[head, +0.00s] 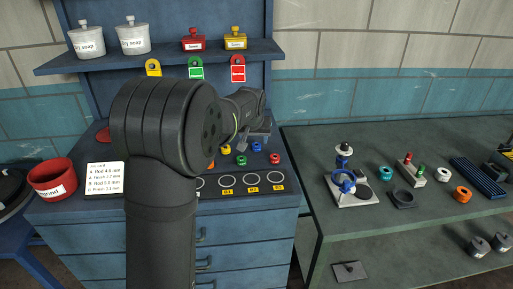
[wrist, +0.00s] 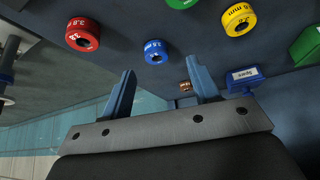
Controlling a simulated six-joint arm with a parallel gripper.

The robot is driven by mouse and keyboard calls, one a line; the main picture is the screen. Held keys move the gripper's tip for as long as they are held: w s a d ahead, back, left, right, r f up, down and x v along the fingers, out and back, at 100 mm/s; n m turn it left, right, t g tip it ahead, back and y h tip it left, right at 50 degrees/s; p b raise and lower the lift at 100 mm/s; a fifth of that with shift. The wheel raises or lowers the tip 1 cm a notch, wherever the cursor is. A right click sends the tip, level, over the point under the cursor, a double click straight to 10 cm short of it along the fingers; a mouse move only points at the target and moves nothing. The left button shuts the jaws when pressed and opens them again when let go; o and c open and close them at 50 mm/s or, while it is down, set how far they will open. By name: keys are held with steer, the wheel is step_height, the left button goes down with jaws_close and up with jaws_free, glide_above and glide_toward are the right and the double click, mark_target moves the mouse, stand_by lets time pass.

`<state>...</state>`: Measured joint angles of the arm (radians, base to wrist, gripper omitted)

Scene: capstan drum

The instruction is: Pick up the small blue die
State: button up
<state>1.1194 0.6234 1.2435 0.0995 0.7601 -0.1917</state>
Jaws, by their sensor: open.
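The small blue die (head: 257,146) is a ring standing on the dark blue bench top, among other coloured rings. In the wrist view the blue die (wrist: 155,51) shows a white size label and a dark bore. My gripper (wrist: 163,80) is open, with its two blue-grey fingers apart and nothing held between them. The blue die appears beyond the fingertips, between them in the picture, and apart from them. In the head view my gripper (head: 258,133) is just above and behind the dies, partly hidden by my arm.
Near the blue die are a red die (wrist: 82,34), a yellow die (wrist: 239,19) and a green die (wrist: 182,3). A small copper ring (wrist: 186,86) and a blue labelled block (wrist: 245,77) also show. A side table (head: 440,225) stands right of the bench.

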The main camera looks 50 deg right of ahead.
mark_target(256, 144)
steer(key=x, duration=0.5)
steer(key=shift+s+d+r, duration=0.1)
steer(key=shift+s+d, duration=0.05)
steer(key=shift+d, duration=0.1)
steer(key=shift+c, duration=0.3)
steer(key=c, duration=1.1)
